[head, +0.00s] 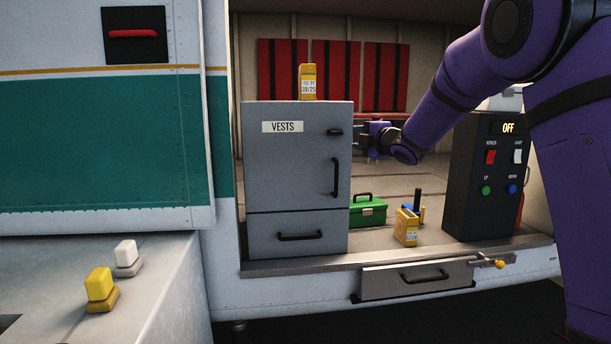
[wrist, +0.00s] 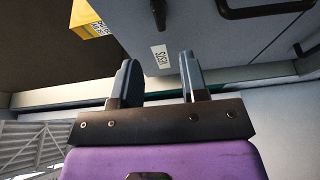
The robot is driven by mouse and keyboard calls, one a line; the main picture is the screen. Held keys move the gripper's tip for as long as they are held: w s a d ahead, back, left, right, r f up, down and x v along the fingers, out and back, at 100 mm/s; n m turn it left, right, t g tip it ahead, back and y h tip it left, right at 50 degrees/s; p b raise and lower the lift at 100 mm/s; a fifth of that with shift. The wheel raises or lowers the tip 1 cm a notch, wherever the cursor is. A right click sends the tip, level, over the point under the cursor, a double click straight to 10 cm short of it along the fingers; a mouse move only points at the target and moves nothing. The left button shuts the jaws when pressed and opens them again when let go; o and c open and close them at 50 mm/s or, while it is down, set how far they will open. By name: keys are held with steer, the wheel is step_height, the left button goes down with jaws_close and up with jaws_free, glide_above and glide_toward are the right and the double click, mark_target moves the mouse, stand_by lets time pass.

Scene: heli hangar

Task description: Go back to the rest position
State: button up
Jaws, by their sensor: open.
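My gripper (head: 364,140) is in the head view, just right of the upper part of the grey VESTS cabinet (head: 296,176). The arm reaches in from the right. In the wrist view the two fingers of my gripper (wrist: 160,82) stand apart with nothing between them. The cabinet front with its VESTS label (wrist: 159,58) shows beyond the fingers. The cabinet door and the drawer below it look shut. I cannot tell the exact gap between the fingers and the cabinet.
A yellow box (head: 308,82) stands on the cabinet. A green toolbox (head: 368,211), another yellow box (head: 406,227) and a black control box (head: 487,178) reading OFF stand on the bay floor. A drawer (head: 416,280) sits below the sill.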

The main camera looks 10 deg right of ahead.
steer(key=s+d+r+m+g+h, duration=0.15)
steer(key=s+d+m+h, duration=0.25)
steer(key=s+m, duration=0.45)
steer(key=s+d+r+m+g+h, duration=0.1)
steer(key=s+d+m+g+h, duration=0.25)
steer(key=s, duration=0.85)
steer(key=s+a+f+m+g, duration=0.1)
steer(key=s+f+m+g, duration=0.1)
steer(key=s, duration=0.8)
steer(key=s+a+f+m+g, duration=0.2)
steer(key=s+f+m, duration=0.3)
steer(key=s, duration=0.6)
steer(key=s+a+f+m+g, duration=0.1)
steer(key=s+f+m+g, duration=0.1)
steer(key=s, duration=0.8)
step_height(320, 180, down, 2)
steer(key=shift+s+a+m+y, duration=0.2)
steer(key=shift+a+m+y, duration=0.25)
steer(key=shift+m, duration=0.25)
